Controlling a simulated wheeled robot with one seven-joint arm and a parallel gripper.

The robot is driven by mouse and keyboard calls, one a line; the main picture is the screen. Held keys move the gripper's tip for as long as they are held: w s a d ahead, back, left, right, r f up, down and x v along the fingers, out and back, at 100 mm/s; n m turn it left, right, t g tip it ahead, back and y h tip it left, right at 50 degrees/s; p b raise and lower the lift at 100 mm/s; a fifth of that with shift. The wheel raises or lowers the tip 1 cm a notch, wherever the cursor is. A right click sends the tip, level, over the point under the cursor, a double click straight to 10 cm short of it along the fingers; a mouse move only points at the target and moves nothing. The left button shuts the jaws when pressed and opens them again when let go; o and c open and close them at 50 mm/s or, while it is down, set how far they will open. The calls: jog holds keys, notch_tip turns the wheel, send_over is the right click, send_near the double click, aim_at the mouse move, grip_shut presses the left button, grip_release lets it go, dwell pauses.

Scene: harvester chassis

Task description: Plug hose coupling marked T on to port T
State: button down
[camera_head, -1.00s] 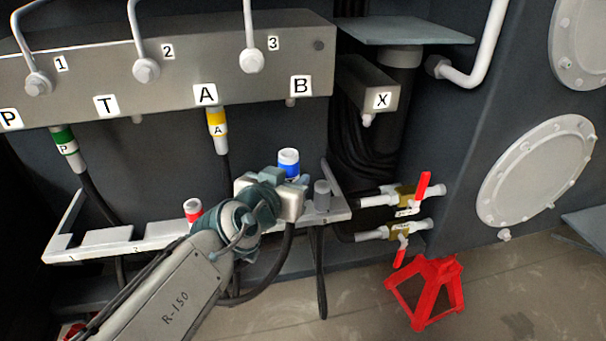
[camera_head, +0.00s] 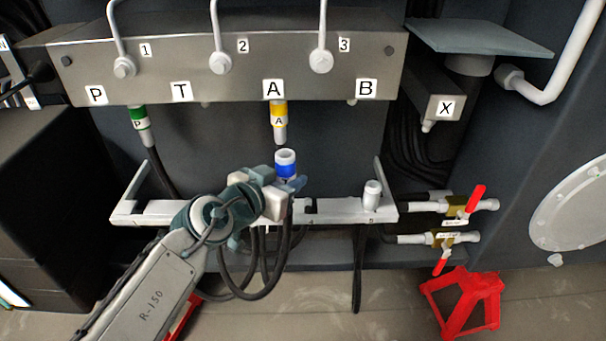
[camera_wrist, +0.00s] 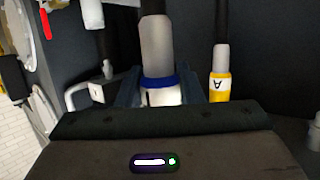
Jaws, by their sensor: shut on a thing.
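My gripper (camera_head: 286,183) is shut on a hose coupling with a blue band (camera_head: 285,163). The coupling stands roughly upright, below the yellow coupling A (camera_head: 279,122). In the wrist view the blue-banded coupling (camera_wrist: 159,82) sits between the fingers; its mark is partly hidden and I cannot read it. The label T (camera_head: 181,92) is on the grey manifold (camera_head: 240,75), between P and A. A small port stub T (camera_head: 205,104) shows under the manifold's edge, with nothing plugged on it. My gripper is to the right of and below that port.
The green coupling P (camera_head: 140,125) and yellow coupling A hang from the manifold with their hoses. Port B (camera_head: 352,101) is bare. A white rack (camera_head: 160,212) lies below, with a grey coupling (camera_head: 371,195) at its right. Red-handled valves (camera_head: 457,207) and a red stand (camera_head: 463,300) are right.

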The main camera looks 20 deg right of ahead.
jog(key=w+a+p, duration=0.2)
jog(key=a, duration=0.6)
jog(key=w+a+p, duration=0.2)
jog(key=w+a, duration=0.1)
jog(key=a, duration=0.6)
jog(key=shift+a+f, duration=0.1)
notch_tip(320, 180, down, 2)
jog(key=shift+f+b, duration=0.1)
jog(key=shift+b, duration=0.6)
jog(key=w+d, duration=0.2)
jog(key=w, duration=0.6)
jog(key=w+d, duration=0.2)
jog(key=w, duration=0.5)
jog(key=shift+w+d, duration=0.3)
jog(key=shift+w, duration=0.1)
